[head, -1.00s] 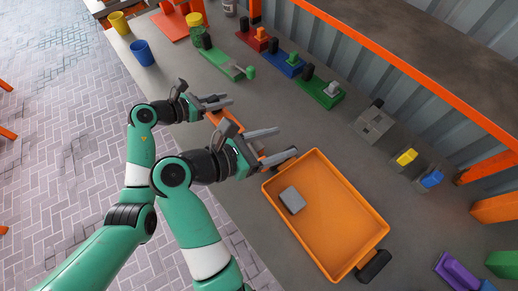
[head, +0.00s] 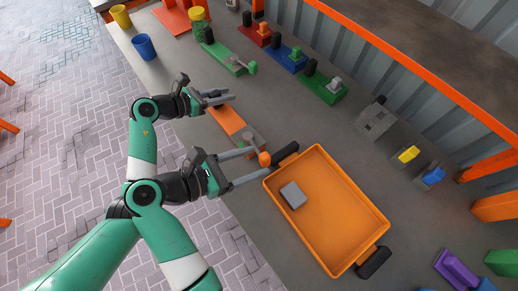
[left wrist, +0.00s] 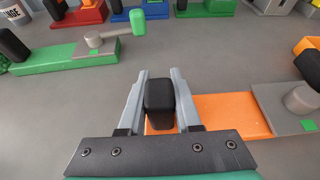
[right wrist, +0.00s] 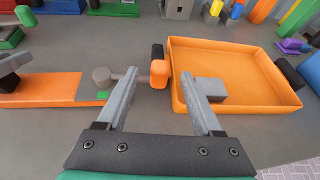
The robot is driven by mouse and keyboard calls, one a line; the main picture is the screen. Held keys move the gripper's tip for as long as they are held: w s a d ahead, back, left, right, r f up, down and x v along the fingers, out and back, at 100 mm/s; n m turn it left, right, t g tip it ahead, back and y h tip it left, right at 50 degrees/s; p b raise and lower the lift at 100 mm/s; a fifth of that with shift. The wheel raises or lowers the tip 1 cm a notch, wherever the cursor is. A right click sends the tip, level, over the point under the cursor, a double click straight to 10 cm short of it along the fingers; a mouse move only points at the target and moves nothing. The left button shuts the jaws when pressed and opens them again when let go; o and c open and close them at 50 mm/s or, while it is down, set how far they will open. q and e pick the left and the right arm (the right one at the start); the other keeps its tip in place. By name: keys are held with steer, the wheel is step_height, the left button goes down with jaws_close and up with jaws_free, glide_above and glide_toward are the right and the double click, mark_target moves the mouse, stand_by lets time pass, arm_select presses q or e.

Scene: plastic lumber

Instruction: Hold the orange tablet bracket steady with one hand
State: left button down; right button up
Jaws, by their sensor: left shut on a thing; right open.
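The orange tablet bracket (head: 226,119) lies on the table, left of the orange tray. It has a long orange base, a black upright knob at one end, and a grey plate with a grey post and orange-tipped lever (head: 264,159) at the other. My left gripper (head: 224,97) is shut on the black knob (left wrist: 160,103), which stands between its fingers in the left wrist view. My right gripper (head: 260,165) is open beside the lever end. In the right wrist view, its left finger partly covers the lever, and the orange tip (right wrist: 160,73) shows between the fingers.
The orange tray (head: 345,262), holding a grey block (head: 293,195), stands close to the lever tip, with a black handle (head: 287,151) near it. Green (head: 226,56), blue (head: 283,63) and red brackets stand farther back. Blue (head: 143,47) and yellow cups stand at the far left.

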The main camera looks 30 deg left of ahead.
mark_target(260, 160)
steer(key=shift+x, duration=2.15)
jaws_close()
jaws_free()
